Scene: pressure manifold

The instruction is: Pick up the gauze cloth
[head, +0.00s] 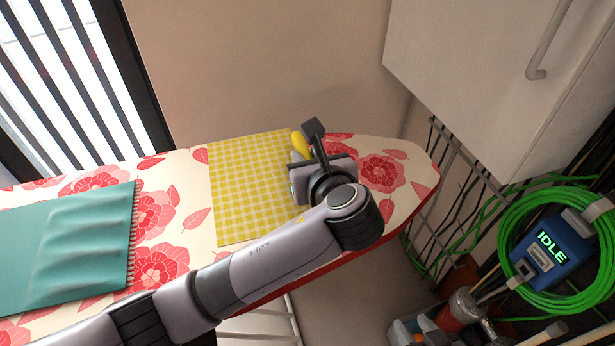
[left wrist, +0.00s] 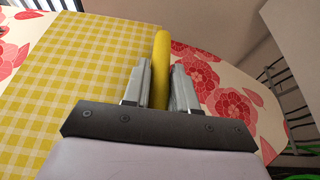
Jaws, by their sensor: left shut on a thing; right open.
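A flat yellow-and-white checked cloth (head: 246,190), seemingly the gauze cloth, lies on the ironing board. It also fills the left of the left wrist view (left wrist: 80,75). A plain yellow, rounded strip (head: 299,143) stands up at its right edge and looks like a fold of it, though the join is hidden. My left gripper (head: 300,166) is over that edge, shut on the yellow strip, which shows between its two fingers in the left wrist view (left wrist: 161,62). My right gripper is not in view.
The floral ironing board (head: 170,205) carries a teal fringed cloth (head: 75,245) on the left. A white cabinet (head: 490,70) hangs at the upper right. A coiled green hose (head: 510,235) with a blue unit reading IDLE (head: 548,250) and clutter stand lower right.

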